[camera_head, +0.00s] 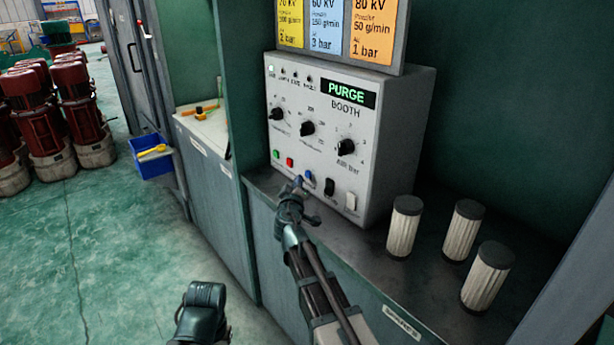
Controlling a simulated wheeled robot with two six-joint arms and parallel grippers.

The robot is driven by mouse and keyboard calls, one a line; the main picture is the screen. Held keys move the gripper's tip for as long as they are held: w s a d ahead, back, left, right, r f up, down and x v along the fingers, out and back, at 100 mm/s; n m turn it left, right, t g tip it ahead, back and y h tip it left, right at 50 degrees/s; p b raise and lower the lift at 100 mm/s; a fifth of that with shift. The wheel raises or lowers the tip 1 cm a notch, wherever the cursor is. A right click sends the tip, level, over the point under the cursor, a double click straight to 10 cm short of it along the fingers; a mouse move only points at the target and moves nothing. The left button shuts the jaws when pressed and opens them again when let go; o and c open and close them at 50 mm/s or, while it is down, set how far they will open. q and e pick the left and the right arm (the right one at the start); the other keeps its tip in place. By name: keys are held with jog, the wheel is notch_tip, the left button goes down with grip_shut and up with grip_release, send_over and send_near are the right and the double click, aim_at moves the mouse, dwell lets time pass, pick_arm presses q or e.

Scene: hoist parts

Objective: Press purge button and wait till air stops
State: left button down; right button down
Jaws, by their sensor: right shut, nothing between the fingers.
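A light grey control box (398,155) stands on the dark counter, with a lit green "PURGE" display (347,94) above the word "BOOTH". Along its lower front are a green button (277,154), a red button (290,162), a blue button (309,176), a black switch (329,187) and a white switch (351,201). Their small labels are unreadable. My right gripper (298,184) is shut and empty, its tips at the lower left of the blue button. I cannot tell whether they touch it. A part of my left arm shows at the bottom; its fingers do not show.
Several black knobs and small indicators, one lit, sit on the box. Three pleated filter cartridges (461,231) stand on the counter (374,268) at right. Coloured setting cards (327,25) hang above.

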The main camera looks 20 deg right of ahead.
jog(key=shift+s+a, duration=0.25)
jog(key=shift+a, duration=0.5)
jog(key=shift+s+a, duration=0.3)
jog(key=shift+a, duration=0.4)
jog(key=shift+s+a, duration=0.25)
jog(key=shift+a, duration=0.5)
jog(key=s+a+g+y+p, duration=0.2)
jog(key=s+a+g+p, duration=0.3)
jog(key=s, duration=0.6)
jog(key=s+a+g+y+p, duration=0.2)
jog(key=s+a+g+p, duration=0.3)
jog(key=s+p, duration=0.4)
jog(key=s+a+m+g+y+p, duration=0.1)
jog(key=s+a+g+p, duration=0.4)
jog(key=s, duration=0.9)
jog(key=shift+s+r+g+y+p, duration=0.2)
jog(key=shift+r+g+y+p, duration=0.25)
jog(key=shift+p, duration=0.6)
jog(key=shift+f, duration=0.1)
